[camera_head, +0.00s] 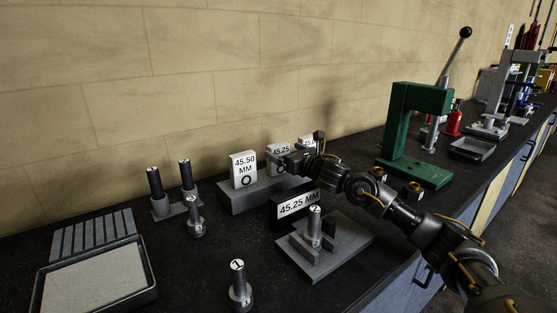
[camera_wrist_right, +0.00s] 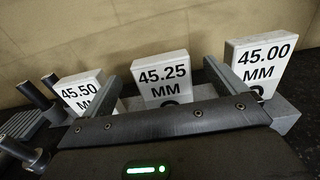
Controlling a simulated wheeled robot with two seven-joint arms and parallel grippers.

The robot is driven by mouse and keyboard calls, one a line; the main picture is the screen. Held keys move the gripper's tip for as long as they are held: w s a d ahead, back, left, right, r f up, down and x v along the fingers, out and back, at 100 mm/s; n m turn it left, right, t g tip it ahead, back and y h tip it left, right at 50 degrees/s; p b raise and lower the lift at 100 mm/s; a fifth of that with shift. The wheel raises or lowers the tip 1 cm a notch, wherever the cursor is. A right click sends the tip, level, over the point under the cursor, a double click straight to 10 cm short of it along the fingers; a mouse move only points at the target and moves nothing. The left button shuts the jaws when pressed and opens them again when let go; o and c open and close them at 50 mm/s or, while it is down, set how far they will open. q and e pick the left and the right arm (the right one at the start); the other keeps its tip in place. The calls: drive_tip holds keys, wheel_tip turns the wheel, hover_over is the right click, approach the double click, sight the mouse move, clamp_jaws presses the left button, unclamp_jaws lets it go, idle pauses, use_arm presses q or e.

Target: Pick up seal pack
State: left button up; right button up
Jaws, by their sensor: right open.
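Three white seal packs stand in a row on a grey stepped block. The 45.50 MM pack (camera_head: 243,168) is leftmost, the 45.25 pack (camera_head: 277,152) is in the middle, and the third is largely hidden behind my gripper in the head view. In the right wrist view the 45.25 MM pack (camera_wrist_right: 162,78) lies between the two fingers of my open right gripper (camera_wrist_right: 165,85), with the 45.50 pack (camera_wrist_right: 82,92) left and the 45.00 pack (camera_wrist_right: 258,62) right. I cannot tell whether the fingers touch the middle pack. A dark sign (camera_head: 297,206) reads 45.25 MM. My left gripper is not in view.
A grey fixture (camera_head: 333,258) with a post marked 2 stands in front of the sign. Post 1 (camera_head: 238,287), several other posts (camera_head: 160,200) and a tray (camera_head: 95,283) stand left. A green press (camera_head: 415,135) stands right. The wall is close behind.

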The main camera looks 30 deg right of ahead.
drive_tip(key=shift+w+a, duration=0.15)
drive_tip(key=shift+w, duration=0.95)
drive_tip(key=shift+s, duration=0.1)
drive_tip(key=c, duration=1.1)
drive_tip(key=shift+r, duration=0.2)
